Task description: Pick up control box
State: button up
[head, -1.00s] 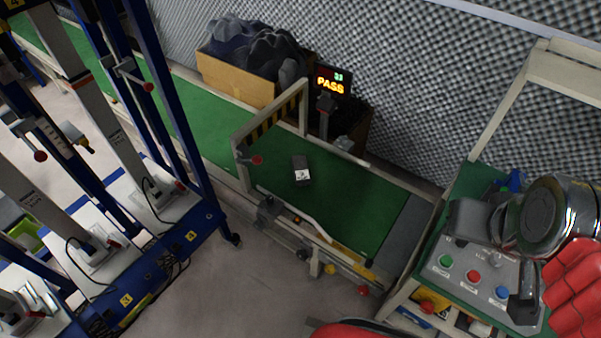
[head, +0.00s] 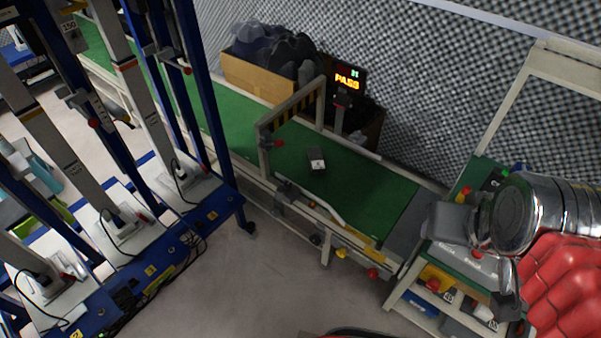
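A grey control box (head: 458,258) sits on the green-topped workbench at the right of the head view. Most of its top, buttons included, is hidden behind my arm. My gripper (head: 479,262) hangs over the bench in front of it, with two dark grey jaw parts standing apart and nothing seen between them. Whether the jaws touch the box cannot be told from this angle.
A PASS display (head: 347,82) and a carton of grey foam (head: 262,75) stand behind. Blue racks (head: 190,215) fill the left. Grey floor (head: 280,285) is clear between.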

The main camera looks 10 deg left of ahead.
aim_at(317, 163)
jog(key=u, duration=0.4)
jog(key=k, duration=0.95)
jog(key=u, duration=0.7)
jog(key=i, duration=0.7)
jog(key=u, duration=0.6)
jog(key=i, duration=1.45)
jog(key=z, duration=0.9)
jog(key=i, duration=0.7)
jog(key=z, duration=0.4)
